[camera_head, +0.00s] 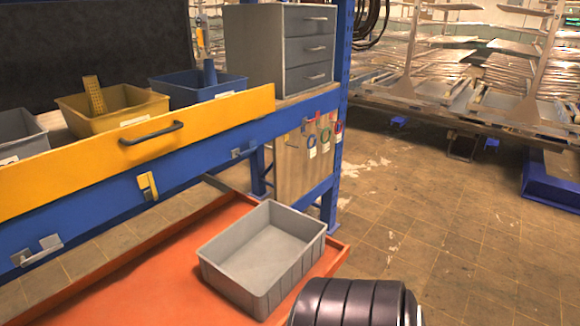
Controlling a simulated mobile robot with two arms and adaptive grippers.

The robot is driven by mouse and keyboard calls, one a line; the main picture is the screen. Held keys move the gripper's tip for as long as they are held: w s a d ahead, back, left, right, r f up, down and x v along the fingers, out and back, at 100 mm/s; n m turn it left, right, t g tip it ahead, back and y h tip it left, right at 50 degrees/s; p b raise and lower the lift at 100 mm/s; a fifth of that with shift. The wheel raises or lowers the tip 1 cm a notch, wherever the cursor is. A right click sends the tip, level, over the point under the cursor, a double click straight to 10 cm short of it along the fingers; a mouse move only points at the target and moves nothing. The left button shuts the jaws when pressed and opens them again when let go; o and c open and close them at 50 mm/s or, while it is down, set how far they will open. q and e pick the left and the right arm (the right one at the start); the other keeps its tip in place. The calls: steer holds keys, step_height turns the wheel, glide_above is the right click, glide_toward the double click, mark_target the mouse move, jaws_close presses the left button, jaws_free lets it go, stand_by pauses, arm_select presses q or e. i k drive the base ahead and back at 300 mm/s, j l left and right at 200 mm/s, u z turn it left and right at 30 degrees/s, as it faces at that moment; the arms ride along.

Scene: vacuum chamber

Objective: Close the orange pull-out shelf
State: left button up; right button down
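The orange pull-out shelf (165,258) sticks out low under the blue workbench frame, at the lower left and middle of the head view. A grey open bin (262,262) sits on the shelf near its right end and looks empty. The shelf's near edge is cut off by the bottom of the picture. Neither gripper shows. A dark ribbed rounded part at the bottom (350,304), probably of my own arm, covers the area just right of the bin.
A yellow drawer front with a black handle (150,134) is above the shelf. Yellow (110,110) and blue (200,88) bins stand behind it, beside a grey drawer cabinet (285,50). Tiled floor at right (430,230) is open; loaded racks stand farther back.

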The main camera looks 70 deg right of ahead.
mark_target(158, 282)
steer(key=z, duration=1.9)
